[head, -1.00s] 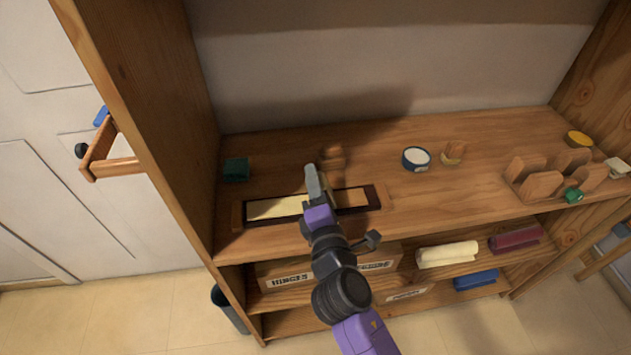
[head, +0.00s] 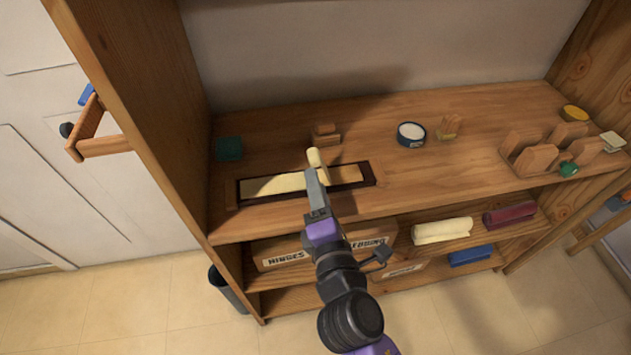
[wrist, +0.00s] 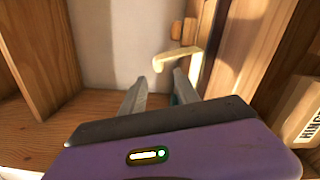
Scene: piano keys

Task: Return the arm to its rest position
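My gripper (head: 315,175) is over the front part of the shelf top, above the long dark-framed tray (head: 244,192) with cream strips inside. In the wrist view its two fingers (wrist: 160,82) stand apart. A cream bent piece (wrist: 184,62) shows just beyond the fingertips; it also shows by the gripper tip in the head view (head: 314,157). I cannot tell whether a finger touches it. My gripper hides part of the tray in the head view.
The shelf top holds a green block (head: 229,148), a small wooden block (head: 326,134), a round white-topped tin (head: 411,133) and a wooden slotted rack (head: 535,160). A tall side panel (head: 145,100) bounds the left. Rolled cloths (head: 442,231) lie on the shelf below.

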